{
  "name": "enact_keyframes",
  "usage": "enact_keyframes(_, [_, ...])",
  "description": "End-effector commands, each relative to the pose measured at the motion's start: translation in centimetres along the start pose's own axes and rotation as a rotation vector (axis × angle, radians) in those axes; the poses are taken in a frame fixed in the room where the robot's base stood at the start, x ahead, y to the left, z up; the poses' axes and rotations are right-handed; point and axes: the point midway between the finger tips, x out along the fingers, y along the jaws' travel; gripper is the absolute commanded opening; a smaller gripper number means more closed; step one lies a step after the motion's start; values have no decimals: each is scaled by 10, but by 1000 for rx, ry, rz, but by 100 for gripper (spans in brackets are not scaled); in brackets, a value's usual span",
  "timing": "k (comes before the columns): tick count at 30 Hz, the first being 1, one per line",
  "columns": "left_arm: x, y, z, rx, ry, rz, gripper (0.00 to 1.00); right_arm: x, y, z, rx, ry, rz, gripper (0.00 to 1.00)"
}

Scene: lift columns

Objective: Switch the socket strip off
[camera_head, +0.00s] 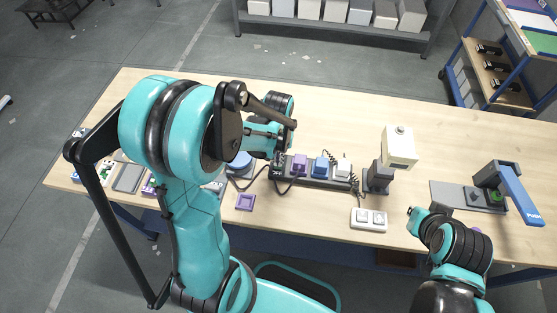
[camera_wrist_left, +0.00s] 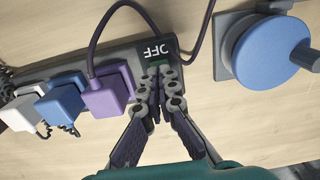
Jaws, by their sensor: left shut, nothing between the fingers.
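The dark socket strip (camera_head: 313,184) lies on the wooden table with a purple plug (camera_head: 299,164), a blue plug (camera_head: 320,168) and a white plug (camera_head: 343,168) in it. My left gripper (camera_head: 279,158) is over this end. In the left wrist view its closed fingertips (camera_wrist_left: 160,84) are empty and right at the switch, partly covering it. Contact and the switch's tilt cannot be told. My right arm's end (camera_head: 420,216) is at the right; its fingers are not clear.
A blue round knob (camera_wrist_left: 265,50) on a grey base stands beside the strip. A white two-button box (camera_head: 369,219), a cream box on a dark stand (camera_head: 399,148) and a blue-handled fixture (camera_head: 515,190) are to the right. A purple square (camera_head: 245,202) lies in front. The table's back is clear.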

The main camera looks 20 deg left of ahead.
Motion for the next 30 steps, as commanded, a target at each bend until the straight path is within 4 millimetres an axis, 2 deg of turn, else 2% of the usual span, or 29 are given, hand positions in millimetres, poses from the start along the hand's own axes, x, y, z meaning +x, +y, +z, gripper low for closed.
enact_keyframes(3, [-14, 0, 0, 0, 0, 0, 0, -9, 0, -6, 0, 0, 0, 0])
enact_keyframes(18, [-55, 0, 0, 0, 0, 0, 0, -34, 0, -24, 0, 0, 0, 0])
enact_keyframes(30, [-56, 0, 0, 0, 0, 0, 0, -33, 0, -24, 0, 0, 0, 0])
